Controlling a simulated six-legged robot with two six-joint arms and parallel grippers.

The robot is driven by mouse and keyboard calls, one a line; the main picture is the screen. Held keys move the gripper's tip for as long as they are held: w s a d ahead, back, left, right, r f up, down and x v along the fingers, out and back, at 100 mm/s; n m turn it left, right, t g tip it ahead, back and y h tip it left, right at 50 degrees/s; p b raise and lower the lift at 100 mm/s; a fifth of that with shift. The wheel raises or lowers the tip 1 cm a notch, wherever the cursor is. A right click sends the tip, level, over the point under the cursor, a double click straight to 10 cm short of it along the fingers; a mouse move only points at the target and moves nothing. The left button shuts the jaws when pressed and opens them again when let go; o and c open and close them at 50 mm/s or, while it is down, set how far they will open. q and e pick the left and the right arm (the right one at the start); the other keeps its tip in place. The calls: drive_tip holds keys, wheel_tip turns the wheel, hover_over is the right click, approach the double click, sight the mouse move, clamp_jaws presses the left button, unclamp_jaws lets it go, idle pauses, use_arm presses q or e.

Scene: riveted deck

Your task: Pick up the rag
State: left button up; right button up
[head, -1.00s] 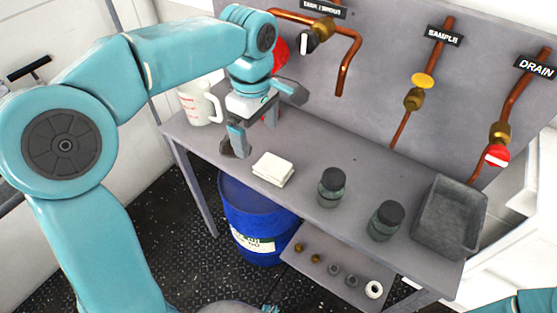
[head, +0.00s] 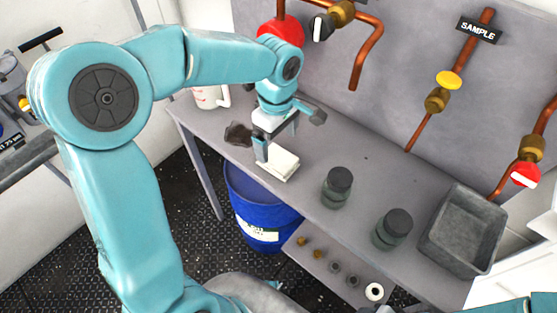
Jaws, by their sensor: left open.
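The rag (head: 280,167), a white folded cloth, lies flat on the grey bench in the head view. My left gripper (head: 277,148) points down at the rag's back left part, with its jaws open. One finger stands in front of the rag's left end. I cannot tell whether it touches the cloth. A dark brown crumpled piece (head: 238,134), possibly another cloth, lies just left of the gripper. My right gripper is out of view.
Two dark-lidded jars (head: 337,187) (head: 392,229) and a grey tray (head: 440,236) stand to the right. A white mug (head: 208,97) is behind my left arm. Copper pipes with valves line the back panel. A blue drum (head: 256,213) and a lower shelf (head: 330,283) with small fittings are below.

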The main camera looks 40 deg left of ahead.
sight(275, 157)
use_arm(q)
drive_tip(key=shift+s+f, duration=0.15)
drive_tip(key=shift+f, duration=0.25)
drive_tip(key=f, duration=0.5)
drive_tip(key=shift+a+f, duration=0.2)
drive_tip(key=shift+f, duration=0.1)
drive_tip(key=c, duration=1.1)
